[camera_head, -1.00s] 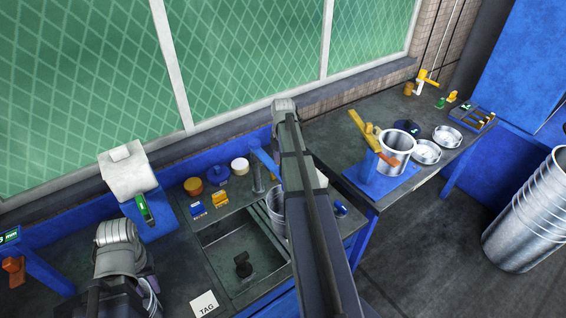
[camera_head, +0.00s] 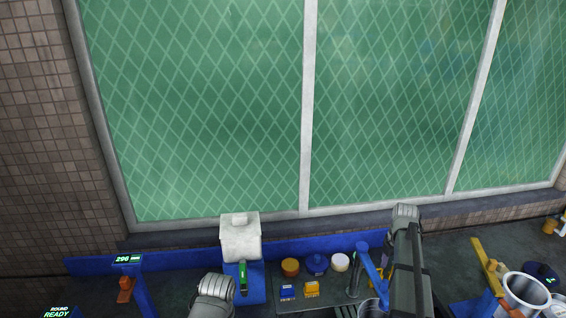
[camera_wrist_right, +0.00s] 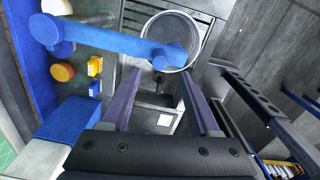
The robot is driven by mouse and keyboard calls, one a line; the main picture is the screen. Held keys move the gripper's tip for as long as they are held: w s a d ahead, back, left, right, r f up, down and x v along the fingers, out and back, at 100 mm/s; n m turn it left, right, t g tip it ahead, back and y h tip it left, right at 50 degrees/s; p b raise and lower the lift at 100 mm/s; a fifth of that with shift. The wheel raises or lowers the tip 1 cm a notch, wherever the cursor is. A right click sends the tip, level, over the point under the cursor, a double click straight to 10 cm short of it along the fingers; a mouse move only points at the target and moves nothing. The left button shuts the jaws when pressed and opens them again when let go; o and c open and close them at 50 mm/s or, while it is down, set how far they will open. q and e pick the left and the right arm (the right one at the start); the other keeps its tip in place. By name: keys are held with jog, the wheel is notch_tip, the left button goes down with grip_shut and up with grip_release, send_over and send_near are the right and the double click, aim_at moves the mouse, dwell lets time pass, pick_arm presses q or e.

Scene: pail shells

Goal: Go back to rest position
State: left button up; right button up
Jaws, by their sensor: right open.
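In the wrist view my right gripper (camera_wrist_right: 155,82) is open, with its two purple fingers spread and nothing between them. A metal pail shell (camera_wrist_right: 172,28) stands beyond the fingertips, with a blue arm of a bench fixture (camera_wrist_right: 115,42) crossing over its mouth. In the head view my right arm stands up at the right of centre, and its fingers cannot be made out. The pail under the blue fixture (camera_head: 370,262) shows only as a small part of its rim (camera_head: 370,307). A grey link of my left arm shows at the bottom, but its gripper is out of frame.
Behind the bench are a blue back rail (camera_head: 330,243) and a large green meshed window (camera_head: 210,110). A white roll holder (camera_head: 240,240), orange (camera_head: 290,267), blue (camera_head: 316,264) and white caps (camera_head: 340,262) stand along the back. Another pail (camera_head: 525,292) stands at the far right.

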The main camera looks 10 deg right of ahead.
jog(key=s+a+f+m+b, duration=0.1)
jog(key=a+f+m+b, duration=0.1)
jog(key=a+f+b, duration=0.5)
jog(key=s+a+f+m+b, duration=0.1)
jog(key=a+f+m+b, duration=0.15)
jog(key=a, duration=0.75)
jog(key=s+a+f+m+b, duration=0.1)
jog(key=a+f+m+b, duration=0.25)
jog(key=a, duration=0.55)
jog(key=s+a+f+m+b, duration=0.3)
jog(key=s+a+f+b, duration=0.2)
jog(key=a, duration=0.3)
jog(key=s+a+f+m+h+b, duration=0.1)
jog(key=s+a+f+m+b, duration=0.3)
jog(key=s+a+f+b, duration=0.2)
jog(key=shift+a+f, duration=0.15)
jog(key=shift+a, duration=0.9)
